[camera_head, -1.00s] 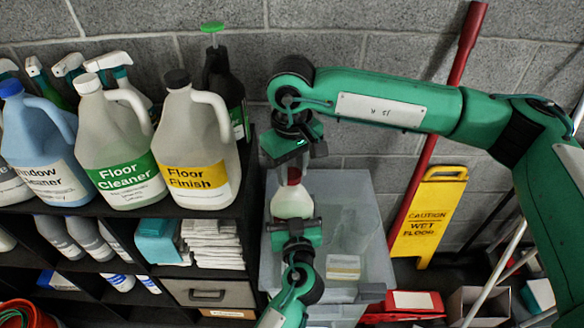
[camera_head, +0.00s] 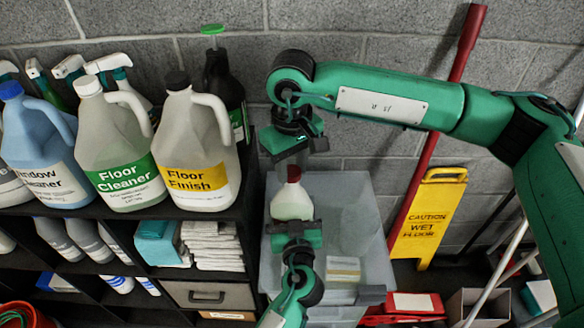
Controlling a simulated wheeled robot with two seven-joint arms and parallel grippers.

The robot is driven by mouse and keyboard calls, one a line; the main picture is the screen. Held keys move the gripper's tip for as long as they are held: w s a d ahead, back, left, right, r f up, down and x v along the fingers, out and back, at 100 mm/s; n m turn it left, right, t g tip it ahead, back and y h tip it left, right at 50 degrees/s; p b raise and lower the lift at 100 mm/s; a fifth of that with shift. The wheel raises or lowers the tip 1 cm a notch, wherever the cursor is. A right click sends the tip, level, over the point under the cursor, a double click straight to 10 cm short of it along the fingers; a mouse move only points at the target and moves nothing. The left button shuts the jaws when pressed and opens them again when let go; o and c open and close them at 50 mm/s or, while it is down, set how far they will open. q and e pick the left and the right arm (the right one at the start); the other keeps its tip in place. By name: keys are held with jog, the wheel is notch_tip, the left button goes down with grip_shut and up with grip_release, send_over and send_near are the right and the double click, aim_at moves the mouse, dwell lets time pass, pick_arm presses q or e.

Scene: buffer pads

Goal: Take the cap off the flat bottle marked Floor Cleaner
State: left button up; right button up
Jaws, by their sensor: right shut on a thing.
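A small pale bottle (camera_head: 292,204) with a red cap (camera_head: 293,173) stands upright in the middle of the view; no label on it can be read. My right gripper (camera_head: 289,154) comes down from above, shut on the red cap; its fingertips are partly hidden. My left gripper (camera_head: 294,232) reaches up from the bottom edge and lies across the lower front of the bottle. Its jaws hide the bottle's base, and I cannot make out how tightly they are closed.
A Floor Finish jug (camera_head: 198,155) and other bottles crowd the black shelf at left. A translucent grey bin (camera_head: 350,200) lies behind the bottle.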

aim_at(292, 171)
jog(key=shift+r, duration=0.45)
jog(key=shift+r, duration=2)
pick_arm(q)
jog(key=o, duration=1.6)
jog(key=shift+o, duration=0.2)
jog(key=shift+s, duration=0.1)
